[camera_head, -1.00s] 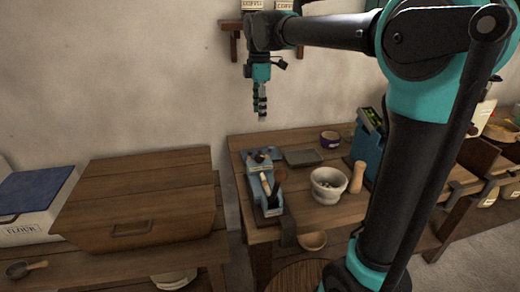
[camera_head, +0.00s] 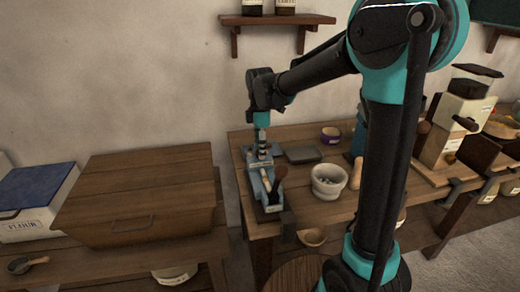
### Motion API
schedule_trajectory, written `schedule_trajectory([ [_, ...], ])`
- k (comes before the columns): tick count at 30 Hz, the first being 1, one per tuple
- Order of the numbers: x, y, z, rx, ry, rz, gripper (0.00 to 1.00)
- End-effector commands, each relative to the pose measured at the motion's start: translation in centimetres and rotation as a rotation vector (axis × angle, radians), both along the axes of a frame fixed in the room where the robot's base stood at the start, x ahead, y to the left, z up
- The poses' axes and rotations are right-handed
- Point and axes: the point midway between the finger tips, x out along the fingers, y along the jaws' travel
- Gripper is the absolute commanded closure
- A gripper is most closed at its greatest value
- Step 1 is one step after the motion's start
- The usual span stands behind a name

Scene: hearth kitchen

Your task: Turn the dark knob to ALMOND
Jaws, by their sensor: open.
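A narrow blue device (camera_head: 270,205) lies on the right-hand wooden bench, with a pale handle and a dark rounded piece (camera_head: 280,172) on it. In the earlier frame a small dark knob shows at the device's far end. My gripper (camera_head: 262,157) points down over that far end and hides the knob there. The jaws are open. I cannot tell whether they touch the knob or are around it. No ALMOND lettering or pointer is readable.
A stone mortar (camera_head: 328,182), a dark tray (camera_head: 303,154) and a purple jar (camera_head: 330,135) stand right of the device. A grinder (camera_head: 462,115) is further right. A wooden chest (camera_head: 140,200) stands on the left bench. A shelf (camera_head: 275,20) hangs above.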

Motion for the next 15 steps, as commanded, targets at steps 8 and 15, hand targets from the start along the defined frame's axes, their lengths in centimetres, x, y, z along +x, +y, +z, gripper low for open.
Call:
schedule_trajectory([
  [8,-0.03,-0.02,-0.69,0.000,0.000,0.000,0.47],
  [15,-0.03,-0.01,-0.67,0.000,0.000,0.000,0.62],
])
